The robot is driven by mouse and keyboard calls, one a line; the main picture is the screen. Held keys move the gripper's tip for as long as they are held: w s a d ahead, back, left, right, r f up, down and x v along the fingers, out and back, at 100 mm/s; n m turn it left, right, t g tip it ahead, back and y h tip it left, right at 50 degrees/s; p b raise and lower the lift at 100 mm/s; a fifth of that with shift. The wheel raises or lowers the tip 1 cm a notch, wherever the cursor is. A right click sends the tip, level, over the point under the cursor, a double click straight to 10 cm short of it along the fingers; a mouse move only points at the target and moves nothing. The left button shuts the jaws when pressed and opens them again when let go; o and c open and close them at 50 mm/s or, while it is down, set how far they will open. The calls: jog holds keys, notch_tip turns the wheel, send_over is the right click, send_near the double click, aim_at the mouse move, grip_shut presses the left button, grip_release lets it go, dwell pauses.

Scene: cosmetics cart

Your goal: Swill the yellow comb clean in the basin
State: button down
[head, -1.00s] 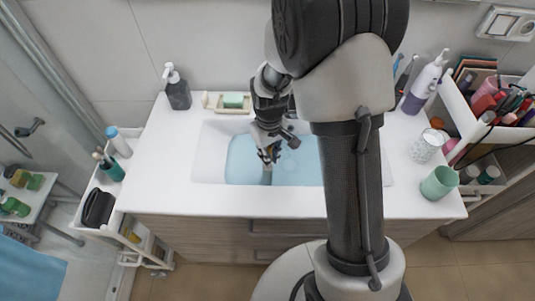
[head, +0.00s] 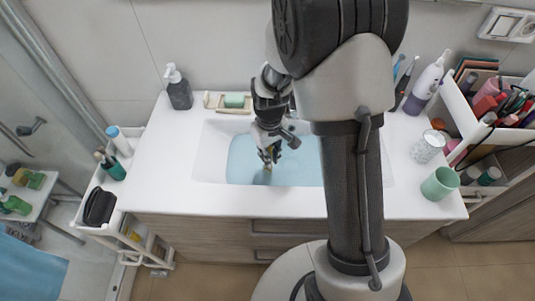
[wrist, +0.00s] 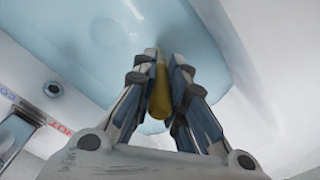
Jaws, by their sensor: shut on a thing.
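My gripper (head: 268,154) points down over the basin (head: 209,160), left of my arm in the head view. In the wrist view my gripper (wrist: 160,75) is shut on the yellow comb (wrist: 159,97), which lies between the two fingers. In the head view only a small piece of the comb (head: 268,168) shows below the fingertips, at the water. The basin holds light blue water (head: 243,165). I cannot tell how deep the comb reaches into it.
A dark soap dispenser (head: 179,93) and a soap dish with a green bar (head: 234,100) stand behind the basin. On the right are a glass (head: 428,147), a green cup (head: 440,183) and a loaded cart (head: 497,111). The white counter (head: 160,180) left of the basin is clear.

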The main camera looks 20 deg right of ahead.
jog(key=shift+r, duration=0.1)
jog(key=shift+r+p, duration=5.35)
jog(key=shift+r, duration=1.6)
